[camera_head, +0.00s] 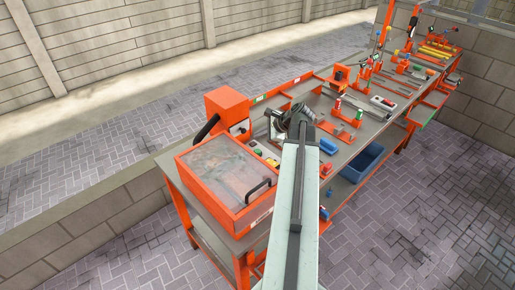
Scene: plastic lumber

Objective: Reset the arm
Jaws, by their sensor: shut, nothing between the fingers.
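My arm reaches from the bottom edge up over the near part of a long orange-framed workbench (178,172). My gripper (272,114) is at the far end of the arm, dark and small in the view, turned to the left above the bench top. It appears shut and I see nothing held in it. The arm link hides part of the bench below it.
An orange box with a clear lid and black handle (215,166) sits at the bench's near end, with an orange block (228,105) behind it. A blue bin (363,163) is at the bench's right side. Several tools lie farther along. Paved floor (425,210) is clear at right.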

